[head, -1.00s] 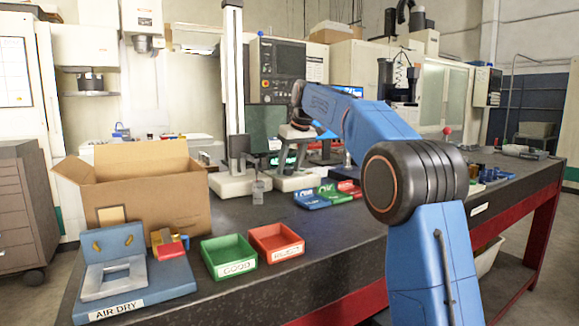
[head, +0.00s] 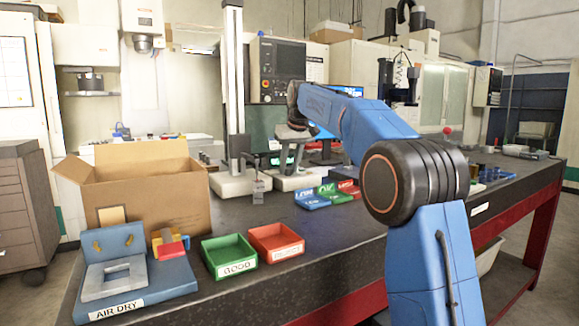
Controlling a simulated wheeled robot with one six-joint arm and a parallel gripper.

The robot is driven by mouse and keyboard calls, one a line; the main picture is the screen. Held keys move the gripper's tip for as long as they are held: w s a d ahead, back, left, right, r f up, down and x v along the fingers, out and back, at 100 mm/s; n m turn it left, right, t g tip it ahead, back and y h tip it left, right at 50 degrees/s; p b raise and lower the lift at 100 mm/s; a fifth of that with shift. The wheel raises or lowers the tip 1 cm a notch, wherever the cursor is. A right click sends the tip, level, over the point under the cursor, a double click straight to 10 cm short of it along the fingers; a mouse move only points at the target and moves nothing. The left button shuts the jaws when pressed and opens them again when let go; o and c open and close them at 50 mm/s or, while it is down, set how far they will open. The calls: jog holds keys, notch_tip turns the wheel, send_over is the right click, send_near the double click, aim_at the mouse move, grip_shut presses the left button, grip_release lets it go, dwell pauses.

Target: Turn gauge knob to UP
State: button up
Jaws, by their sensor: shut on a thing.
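The gauge (head: 298,182) stands on a pale base on the bench, with a small green-lit display facing me. My gripper (head: 287,150) points down over its upper part at the end of my blue arm. It is shut at the gauge's knob. The knob itself is hidden behind the fingers and too small to make out, so I cannot tell which way it points or any UP mark.
A tall white column stand (head: 233,80) rises just left of the gauge. Blue, green and red labelled trays (head: 328,191) lie to the right. A cardboard box (head: 165,205), green bin (head: 230,256), red bin (head: 277,243) and blue AIR DRY fixture (head: 150,292) fill the left front.

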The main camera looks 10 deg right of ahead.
jog(key=m+h, duration=0.1)
jog(key=m, duration=0.1)
jog(key=m+h, duration=0.1)
jog(key=m, duration=0.1)
jog(key=m+h, duration=0.1)
jog(key=m, duration=0.2)
jog(key=shift+a, duration=0.3)
jog(key=m+g+h, duration=0.1)
jog(key=m, duration=0.5)
jog(key=shift+w+a+m+g+h, duration=0.2)
jog(key=shift+m+g+h, duration=0.1)
jog(key=shift+g+h, duration=0.1)
jog(key=o, duration=1)
jog(key=shift+o, duration=0.2)
